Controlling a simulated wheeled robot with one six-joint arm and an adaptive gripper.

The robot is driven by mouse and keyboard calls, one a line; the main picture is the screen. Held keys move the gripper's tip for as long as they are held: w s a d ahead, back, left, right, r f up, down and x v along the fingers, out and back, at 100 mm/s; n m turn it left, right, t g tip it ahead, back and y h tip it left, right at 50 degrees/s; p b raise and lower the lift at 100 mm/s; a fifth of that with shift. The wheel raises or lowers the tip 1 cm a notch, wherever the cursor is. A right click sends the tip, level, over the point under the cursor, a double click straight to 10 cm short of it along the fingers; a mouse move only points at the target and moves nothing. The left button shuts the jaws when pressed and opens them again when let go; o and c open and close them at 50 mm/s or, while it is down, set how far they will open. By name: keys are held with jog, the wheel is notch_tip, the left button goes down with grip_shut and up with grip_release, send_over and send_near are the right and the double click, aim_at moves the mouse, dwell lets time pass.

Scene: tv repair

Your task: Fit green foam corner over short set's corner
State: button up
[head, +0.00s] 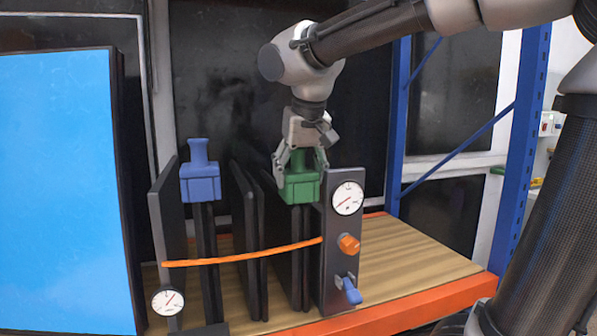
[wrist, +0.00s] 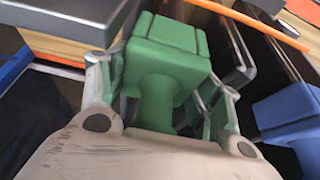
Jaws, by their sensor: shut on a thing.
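The green foam corner (head: 300,187) is a block with a narrower grip post on top. My gripper (head: 301,162) is shut on that post from above; in the wrist view the fingers (wrist: 165,105) lie on both sides of the green post (wrist: 155,100). In the head view the block is at the top of a dark, thin upright set (head: 297,255), between another dark panel and the gauge panel. I cannot tell whether the block is seated on the set's corner or just at it.
A blue foam corner (head: 200,182) sits on another thin set to the left. An orange strap (head: 240,257) crosses in front of the sets. A panel with a gauge (head: 347,198), orange knob and blue lever stands close right. The wooden shelf (head: 420,255) is clear further right.

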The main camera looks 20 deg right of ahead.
jog(key=shift+f, duration=0.15)
jog(key=o, duration=1.1)
jog(key=v, duration=1.2)
jog(key=s+d+f, duration=0.4)
jog(key=d+f, duration=0.1)
jog(key=f, duration=0.2)
jog(key=s+d+f, duration=0.5)
jog(key=f, duration=0.2)
jog(key=s+d+f, duration=0.5)
jog(key=f, duration=0.3)
jog(key=shift+s, duration=0.1)
